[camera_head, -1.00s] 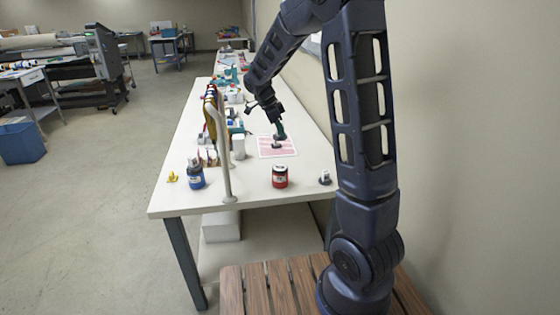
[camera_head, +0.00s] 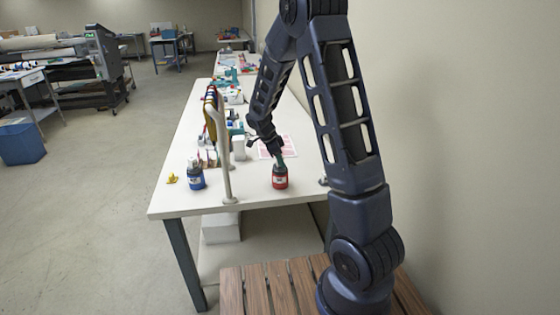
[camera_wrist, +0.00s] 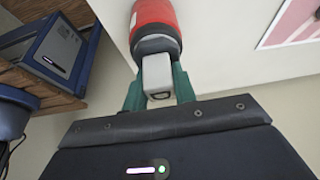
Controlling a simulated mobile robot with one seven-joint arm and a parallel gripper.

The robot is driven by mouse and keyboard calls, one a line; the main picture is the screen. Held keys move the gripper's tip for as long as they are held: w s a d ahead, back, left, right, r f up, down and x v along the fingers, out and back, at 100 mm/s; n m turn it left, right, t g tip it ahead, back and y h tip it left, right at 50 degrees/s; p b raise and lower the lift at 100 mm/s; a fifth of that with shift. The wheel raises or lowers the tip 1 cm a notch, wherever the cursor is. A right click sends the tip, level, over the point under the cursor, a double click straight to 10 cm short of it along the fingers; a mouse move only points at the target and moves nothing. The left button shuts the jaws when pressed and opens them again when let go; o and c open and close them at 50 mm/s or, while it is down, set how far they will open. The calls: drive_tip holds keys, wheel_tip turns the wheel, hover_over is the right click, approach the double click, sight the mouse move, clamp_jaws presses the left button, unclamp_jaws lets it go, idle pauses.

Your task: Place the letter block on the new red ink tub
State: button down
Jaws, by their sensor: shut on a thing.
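The red ink tub (camera_head: 280,180) stands upright near the front of the white table. My gripper (camera_head: 279,160) is directly above it in the head view, its green fingers pointing down. In the wrist view, my gripper (camera_wrist: 158,90) is shut on the letter block, whose light grey upper part (camera_wrist: 157,73) shows between the fingers. A dark round part lies between this grey part and the tub's red body (camera_wrist: 153,14). The block's underside is hidden, so I cannot tell whether it touches the tub.
A blue ink tub (camera_head: 196,178) and a small yellow item (camera_head: 172,178) stand to the left. A pale upright post (camera_head: 224,165) rises close to the left of my gripper. A red-patterned sheet (camera_head: 287,146) lies behind, beside a white box (camera_head: 239,147).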

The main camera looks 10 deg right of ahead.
drive_tip(key=shift+f, duration=0.15)
drive_tip(key=c, duration=1.1)
unclamp_jaws()
drive_tip(key=v, duration=1.1)
drive_tip(key=s+d+r+n+y, duration=0.2)
drive_tip(key=s+d+r+n, duration=0.3)
drive_tip(key=r, duration=0.3)
drive_tip(key=shift+s+d+r+n+t+y, duration=0.6)
drive_tip(key=shift+s+d+r+n, duration=1.15)
drive_tip(key=shift+s, duration=2.6)
drive_tip(key=shift+s+d+r+n+t+y, duration=0.25)
drive_tip(key=shift+s+d+r+n+t, duration=0.6)
drive_tip(key=shift+s+n, duration=2.65)
drive_tip(key=shift+s+d+r+n+t+y, duration=0.45)
drive_tip(key=shift+s+d+r+n+t, duration=1.15)
drive_tip(key=shift+s, duration=3.6)
